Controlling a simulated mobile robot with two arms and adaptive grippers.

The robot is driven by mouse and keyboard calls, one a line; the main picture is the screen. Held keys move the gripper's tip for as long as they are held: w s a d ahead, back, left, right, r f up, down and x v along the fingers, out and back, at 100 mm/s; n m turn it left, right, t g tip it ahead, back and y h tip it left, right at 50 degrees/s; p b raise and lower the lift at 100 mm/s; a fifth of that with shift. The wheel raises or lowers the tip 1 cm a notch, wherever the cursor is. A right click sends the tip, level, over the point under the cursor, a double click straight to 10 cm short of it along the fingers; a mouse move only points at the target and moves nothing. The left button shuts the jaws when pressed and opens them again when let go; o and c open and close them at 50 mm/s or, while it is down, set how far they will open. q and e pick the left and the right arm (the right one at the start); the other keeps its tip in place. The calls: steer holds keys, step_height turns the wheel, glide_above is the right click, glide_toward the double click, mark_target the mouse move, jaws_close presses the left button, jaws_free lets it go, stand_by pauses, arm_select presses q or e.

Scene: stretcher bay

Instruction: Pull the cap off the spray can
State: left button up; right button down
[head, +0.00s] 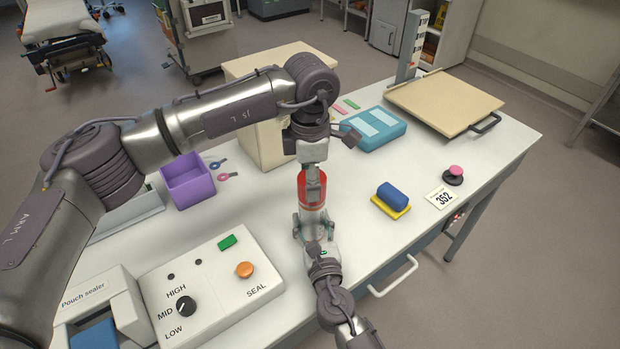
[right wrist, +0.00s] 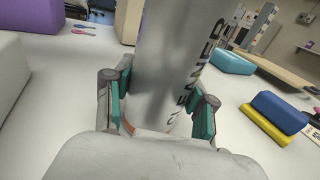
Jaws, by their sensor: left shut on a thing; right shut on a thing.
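The spray can (head: 312,217) stands upright near the middle of the table in the head view, its pale body partly hidden by my grippers. Its silver body with dark lettering fills the middle of the right wrist view (right wrist: 168,70). The red cap (head: 303,192) is at the top of the can; I see no clear gap between them. My left gripper (head: 313,188) comes from above and is shut on the cap. My right gripper (head: 313,228) comes from the near side and is shut on the lower body, its green-padded fingers on either side in the wrist view (right wrist: 160,105).
A beige box (head: 262,140) stands behind the can. A purple bin (head: 188,182) and the pouch sealer (head: 215,285) are to the left. A blue block on a yellow base (head: 392,197) and a number card (head: 439,197) lie right. A teal case (head: 374,128) is behind.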

arm_select(q)
steer(key=shift+r, duration=0.2)
arm_select(e)
steer(key=shift+f, duration=0.1)
arm_select(q)
steer(key=shift+r, duration=0.9)
steer(key=shift+r, duration=2)
arm_select(e)
steer(key=shift+c, duration=1.4)
jaws_free()
